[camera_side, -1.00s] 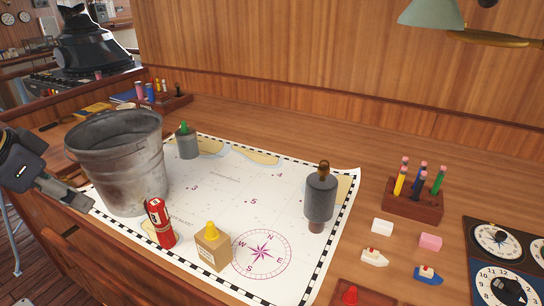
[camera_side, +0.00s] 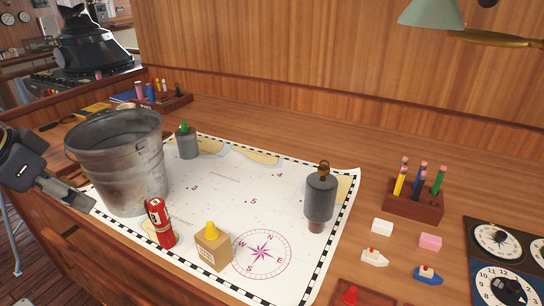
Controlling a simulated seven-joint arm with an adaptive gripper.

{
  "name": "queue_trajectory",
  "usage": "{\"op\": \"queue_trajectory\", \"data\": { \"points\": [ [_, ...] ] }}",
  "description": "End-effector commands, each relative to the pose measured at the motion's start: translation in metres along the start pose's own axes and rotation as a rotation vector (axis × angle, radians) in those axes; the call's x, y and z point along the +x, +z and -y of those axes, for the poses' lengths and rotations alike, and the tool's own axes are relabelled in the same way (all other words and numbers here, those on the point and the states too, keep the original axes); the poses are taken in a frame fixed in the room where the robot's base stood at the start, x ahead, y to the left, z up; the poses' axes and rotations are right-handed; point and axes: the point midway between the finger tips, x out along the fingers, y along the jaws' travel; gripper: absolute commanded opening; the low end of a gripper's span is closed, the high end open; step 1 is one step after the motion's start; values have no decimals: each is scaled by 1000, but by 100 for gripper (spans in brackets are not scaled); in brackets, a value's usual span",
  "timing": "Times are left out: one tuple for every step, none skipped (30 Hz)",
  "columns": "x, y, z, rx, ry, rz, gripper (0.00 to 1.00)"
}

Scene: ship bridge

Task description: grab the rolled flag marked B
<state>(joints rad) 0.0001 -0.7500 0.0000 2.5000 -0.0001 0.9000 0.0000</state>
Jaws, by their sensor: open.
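My gripper (camera_side: 76,198) is at the left edge, beside the bucket (camera_side: 118,165), open and empty. It is well to the left of the red roll and apart from it. The bucket may hide part of the gripper's far side. The inside of the bucket is mostly hidden.
A cardboard box with a yellow top (camera_side: 212,248) stands close to the red roll's right. A pencil holder (camera_side: 413,205) is at right. The chart's middle is clear.

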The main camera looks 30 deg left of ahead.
Motion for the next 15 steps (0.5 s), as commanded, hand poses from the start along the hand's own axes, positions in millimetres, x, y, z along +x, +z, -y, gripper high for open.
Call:
{"op": "queue_trajectory", "data": {
  "points": [
    [0, 0, 0, 0, 0, 0, 62],
    [0, 0, 0, 0, 0, 0, 65],
    [0, 0, 0, 0, 0, 0, 68],
    [0, 0, 0, 0, 0, 0, 68],
    [0, 0, 0, 0, 0, 0, 68],
    [0, 0, 0, 0, 0, 0, 68],
    [0, 0, 0, 0, 0, 0, 68],
    [0, 0, 0, 0, 0, 0, 68],
    [0, 0, 0, 0, 0, 0, 68],
    [0, 0, 0, 0, 0, 0, 68],
    [0, 0, 0, 4, 0, 2, 68],
    [0, 3, 0, 11, 0, 14, 68],
    [-2, 5, 0, 18, 0, 26, 68],
    [-6, 2, 0, 28, 0, 28, 68],
    [-14, -4, 0, 43, 0, 36, 68]
  ]
}}
